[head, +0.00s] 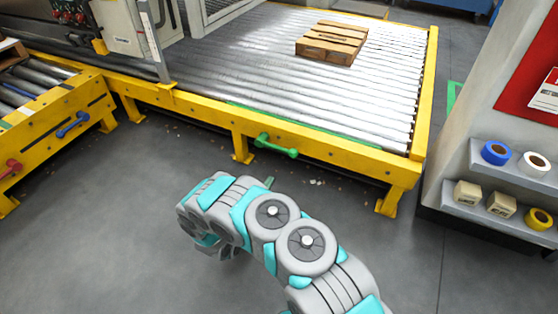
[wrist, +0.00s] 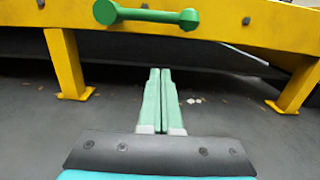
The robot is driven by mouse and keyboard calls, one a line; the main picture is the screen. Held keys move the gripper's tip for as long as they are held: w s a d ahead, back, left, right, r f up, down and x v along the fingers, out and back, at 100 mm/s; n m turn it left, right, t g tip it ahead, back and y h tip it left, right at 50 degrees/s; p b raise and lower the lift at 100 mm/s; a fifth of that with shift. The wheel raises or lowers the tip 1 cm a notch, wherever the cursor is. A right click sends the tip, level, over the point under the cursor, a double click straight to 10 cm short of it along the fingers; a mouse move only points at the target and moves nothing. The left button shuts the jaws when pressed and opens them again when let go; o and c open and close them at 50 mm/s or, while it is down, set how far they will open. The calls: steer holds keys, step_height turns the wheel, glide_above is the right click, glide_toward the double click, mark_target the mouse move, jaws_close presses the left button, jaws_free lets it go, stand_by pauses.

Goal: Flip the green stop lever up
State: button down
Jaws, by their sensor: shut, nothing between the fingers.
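The green stop lever (head: 277,146) is mounted on the yellow side rail of the roller conveyor. It runs from a pivot at its left end to a round knob at its right end, and slopes slightly down to the right in the head view. In the wrist view the green lever (wrist: 147,15) lies nearly level at the top of the picture. My gripper (wrist: 160,72) is shut and empty, its two green fingers together. It points toward the conveyor, below the lever in the picture and apart from it. In the head view my arm hides most of the gripper; a green fingertip (head: 269,182) shows.
The yellow rail (head: 340,153) and its legs (head: 241,146) stand in front of me. A wooden pallet (head: 331,43) lies on the rollers. A blue lever (head: 73,125) and a red lever (head: 13,167) sit on the left conveyor. Shelves with tape rolls (head: 497,152) stand right. The floor between is clear.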

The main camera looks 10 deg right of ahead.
steer(key=w+d+r+b, duration=0.1)
steer(key=w+d+r, duration=0.3)
steer(key=w, duration=0.3)
steer(key=shift+d+r, duration=0.15)
steer(key=shift+d, duration=0.45)
steer(key=shift+r, duration=0.1)
steer(key=shift+r+n, duration=0.2)
steer(key=shift+n, duration=0.2)
